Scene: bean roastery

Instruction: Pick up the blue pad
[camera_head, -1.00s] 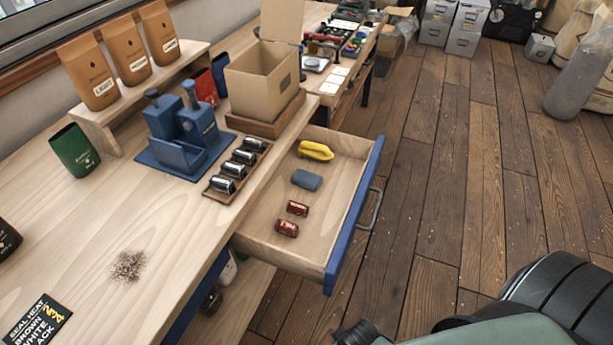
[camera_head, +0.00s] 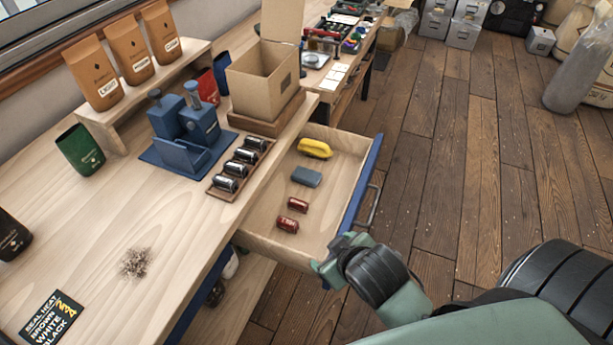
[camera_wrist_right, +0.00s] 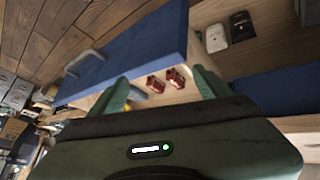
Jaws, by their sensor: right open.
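The blue pad (camera_head: 306,177), a small grey-blue block, lies flat in the open drawer (camera_head: 328,222). It lies between a yellow item (camera_head: 315,148) and two red cans (camera_head: 293,214). My right gripper (camera_head: 328,268) is by the drawer's near front corner, apart from the pad. In the right wrist view its two fingers (camera_wrist_right: 162,88) stand apart with nothing held, and the red cans (camera_wrist_right: 166,79) show between them. My left gripper is not in view.
The drawer's blue front (camera_head: 362,188) has a metal handle (camera_head: 374,208) and stands out from the wooden bench (camera_head: 90,210). On the bench are a blue device (camera_head: 186,135), a rack of dark cylinders (camera_head: 240,166) and a cardboard box (camera_head: 262,82).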

